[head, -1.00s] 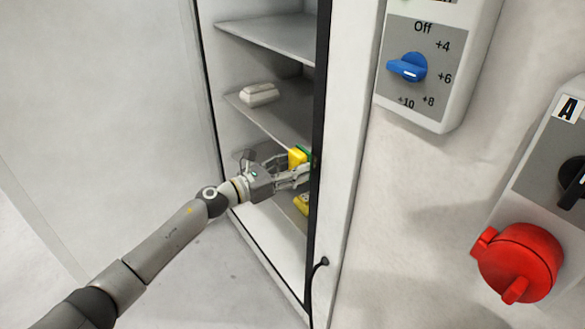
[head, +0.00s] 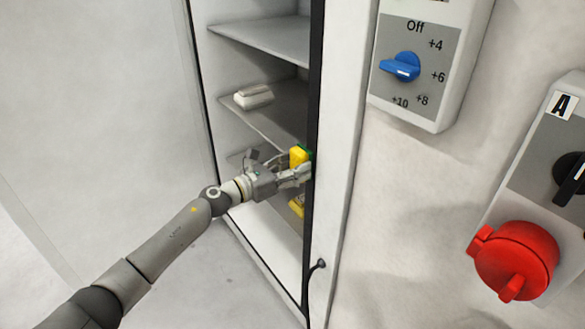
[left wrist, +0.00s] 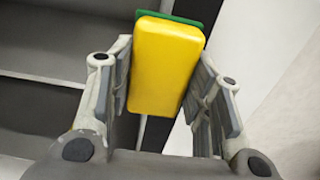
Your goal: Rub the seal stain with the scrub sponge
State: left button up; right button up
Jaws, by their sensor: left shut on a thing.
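The scrub sponge (head: 298,157), yellow with a green side, is held in my left gripper (head: 293,172) at the cabinet's right front edge. In the left wrist view the sponge (left wrist: 165,66) stands between the two fingers of my left gripper (left wrist: 165,90), its green layer on the far side. The gripper is shut on it. The seal (head: 313,190) is the dark strip along the cabinet opening's right edge, and the sponge is close to it. I cannot tell whether they touch. No stain can be made out. My right gripper is not in view.
The open cabinet has grey shelves (head: 270,38). A white wrapped block (head: 253,97) lies on a middle shelf, and a yellow thing (head: 297,206) sits lower down. Right of it, a blue dial (head: 401,67) and a red knob (head: 517,260) are on wall boxes.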

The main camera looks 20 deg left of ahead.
aim_at(316, 169)
pick_arm(q)
jog(key=shift+d, duration=0.1)
jog(key=s+d+p, duration=0.2)
jog(key=shift+s+d+r, duration=0.1)
jog(key=shift+s+d, duration=0.15)
jog(key=shift+d, duration=0.25)
jog(key=w+a+b, duration=0.2)
jog(key=b, duration=0.1)
jog(key=shift+w+a, duration=0.15)
jog(key=shift+a, duration=0.15)
jog(key=shift+w+a, duration=0.2)
jog(key=shift+a, duration=0.05)
